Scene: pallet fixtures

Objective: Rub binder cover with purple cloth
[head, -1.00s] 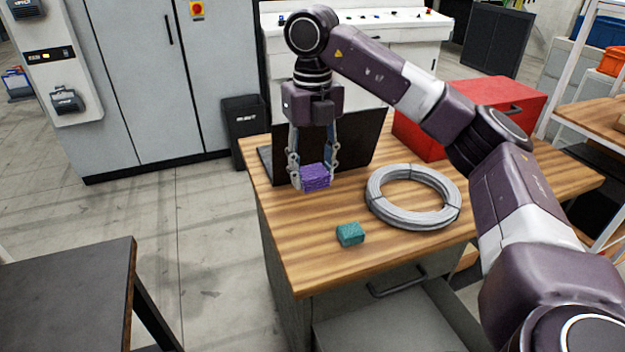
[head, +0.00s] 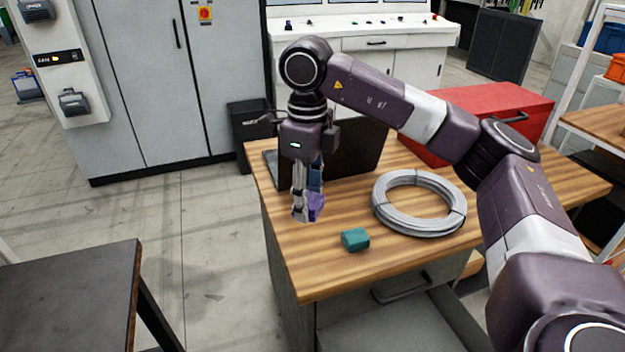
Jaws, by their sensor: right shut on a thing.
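My right gripper (head: 307,206) points down over the left part of the wooden workbench, shut on the purple cloth (head: 317,206). The cloth is bunched between the fingertips and partly hidden by them. It hangs close to the bench top; I cannot tell whether it touches it. Behind the gripper stands a dark, open, upright panel (head: 357,150) with a flat part at its left; it could be the binder cover or a laptop. The gripper partly hides it. My left gripper is not in view.
On the wooden bench (head: 325,277) lie a coil of grey cable (head: 382,214) and a small teal block (head: 355,239). A red toolbox (head: 500,103) stands at the back right. A dark table (head: 65,290) is at the lower left. The bench front is mostly clear.

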